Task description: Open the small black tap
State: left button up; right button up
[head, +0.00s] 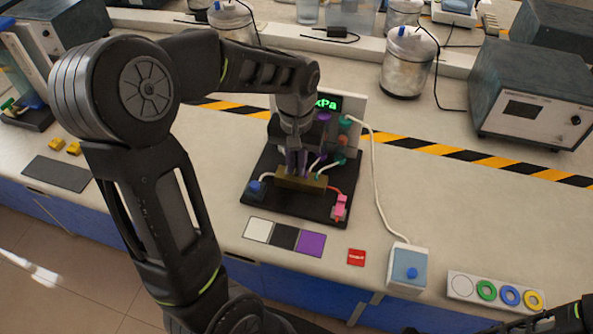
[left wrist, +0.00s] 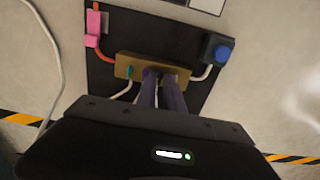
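A brass manifold block (head: 313,184) lies across a black base plate (head: 262,206) on the bench. My left gripper (head: 296,168) reaches down onto the block from above. In the left wrist view, the two purple-grey fingertips (left wrist: 159,78) are at the block (left wrist: 124,67), with a narrow gap between them. I cannot make out the small black tap; the fingers cover that part of the block. Whether they grip anything is unclear. Only dark parts of my right arm show at the bottom right corner of the head view.
A pink clamp (head: 340,207) on a red tube and a blue-knobbed part (head: 256,187) flank the block. A gauge panel (head: 347,112) stands behind. A white hose (head: 376,190) runs to a box with a blue button (head: 408,270).

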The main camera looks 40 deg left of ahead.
pick_arm(q)
jog(key=shift+f+b, duration=0.3)
jog(key=shift+f, duration=0.2)
jog(key=shift+r+p, duration=0.3)
jog(key=shift+r, duration=0.05)
jog(key=shift+c, duration=0.3)
grip_shut()
jog(key=n, duration=0.5)
jog(key=shift+n, duration=1)
